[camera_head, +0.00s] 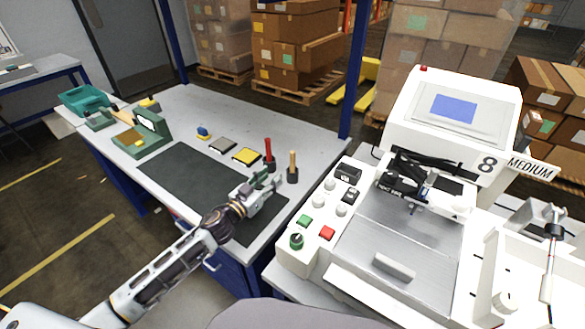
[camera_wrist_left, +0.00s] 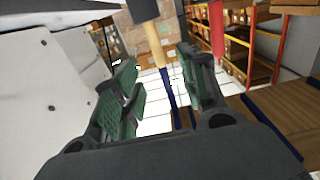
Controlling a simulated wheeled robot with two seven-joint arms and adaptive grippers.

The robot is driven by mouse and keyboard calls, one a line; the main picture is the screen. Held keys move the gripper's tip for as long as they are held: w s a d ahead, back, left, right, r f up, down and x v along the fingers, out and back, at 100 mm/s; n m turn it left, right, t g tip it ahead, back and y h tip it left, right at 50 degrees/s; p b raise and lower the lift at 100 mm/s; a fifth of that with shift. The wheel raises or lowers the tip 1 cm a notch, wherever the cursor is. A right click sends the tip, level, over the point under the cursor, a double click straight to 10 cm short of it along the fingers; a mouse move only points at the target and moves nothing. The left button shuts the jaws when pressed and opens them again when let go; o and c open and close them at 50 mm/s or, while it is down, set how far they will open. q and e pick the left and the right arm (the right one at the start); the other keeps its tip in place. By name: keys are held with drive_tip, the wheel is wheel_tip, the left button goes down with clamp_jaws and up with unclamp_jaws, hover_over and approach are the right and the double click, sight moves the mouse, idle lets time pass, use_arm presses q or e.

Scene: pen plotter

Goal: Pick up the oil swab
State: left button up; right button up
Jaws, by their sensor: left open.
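Two upright handled tools stand in dark holders at the back right of the table: one with a pale wooden handle (camera_head: 292,161) and one with a red handle (camera_head: 267,148). I cannot tell for certain which is the oil swab. My left gripper (camera_head: 275,181) is open and empty, just left of the wooden handle and in front of the red one. In the left wrist view, which looks upside down, the wooden handle (camera_wrist_left: 155,42) shows beyond and between the open fingers (camera_wrist_left: 162,88). The red handle (camera_wrist_left: 216,32) is off to the right there. My right gripper is not in view.
A dark mat (camera_head: 185,178) covers the table's middle. A green device (camera_head: 148,135) and a teal bin (camera_head: 84,98) are at left. A white machine (camera_head: 440,110) with a button panel stands close at right.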

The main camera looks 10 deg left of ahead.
sight(291, 160)
use_arm(q)
drive_tip(key=x, duration=0.7)
drive_tip(key=shift+w, duration=0.2)
idle(0.4)
drive_tip(key=shift+d, duration=0.15)
drive_tip(key=shift+x, duration=1.55)
drive_tip(key=shift+d+x, duration=0.25)
drive_tip(key=shift+x, duration=0.8)
drive_tip(key=shift+s, duration=0.1)
clamp_jaws()
